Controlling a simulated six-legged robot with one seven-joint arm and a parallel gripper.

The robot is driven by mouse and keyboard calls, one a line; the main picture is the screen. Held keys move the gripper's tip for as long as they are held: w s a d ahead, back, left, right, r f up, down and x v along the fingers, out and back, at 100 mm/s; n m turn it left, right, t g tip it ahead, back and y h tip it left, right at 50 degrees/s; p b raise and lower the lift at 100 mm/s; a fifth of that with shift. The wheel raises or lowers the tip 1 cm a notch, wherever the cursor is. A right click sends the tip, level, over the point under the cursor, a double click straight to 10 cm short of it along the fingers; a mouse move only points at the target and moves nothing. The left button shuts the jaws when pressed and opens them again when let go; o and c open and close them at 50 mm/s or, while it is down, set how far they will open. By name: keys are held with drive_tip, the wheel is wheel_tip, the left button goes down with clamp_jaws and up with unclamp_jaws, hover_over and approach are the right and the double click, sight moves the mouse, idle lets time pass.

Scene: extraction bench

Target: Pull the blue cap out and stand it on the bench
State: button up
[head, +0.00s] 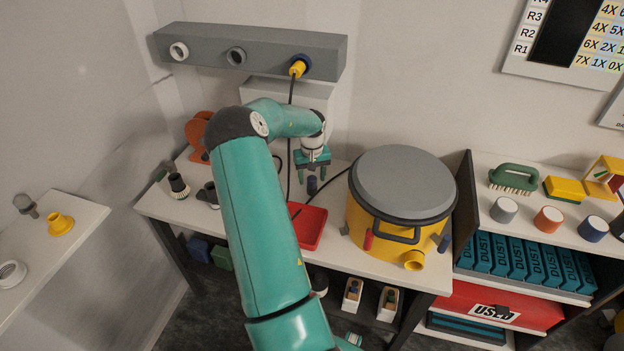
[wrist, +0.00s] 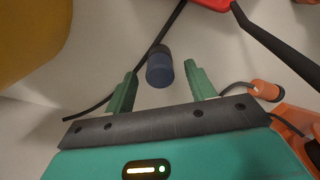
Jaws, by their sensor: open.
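The blue cap (head: 312,184) is a small dark blue cylinder with a darker end. It appears to stand upright on the bench (head: 340,258), out of any port. My gripper (head: 312,167) is just above it, pointing down. In the wrist view the blue cap (wrist: 160,68) lies between and slightly beyond the two green fingertips (wrist: 162,74), with a gap on each side. The gripper is open and holds nothing. The grey wall box (head: 205,45) has three ports; the right one has a blue ring and a yellow plug (head: 298,68) with a black cable.
A yellow drum (head: 370,222) with a grey lid stands right of my gripper. A red tray (head: 311,228) lies in front, and black cables run close by. Dark nozzles (head: 179,186) and an orange item (head: 197,133) are at the left. A right-hand shelf holds several capped jars (head: 548,219).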

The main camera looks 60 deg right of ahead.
wheel_tip(320, 180, up, 10)
drive_tip(key=shift+r, duration=0.25)
idle(0.7)
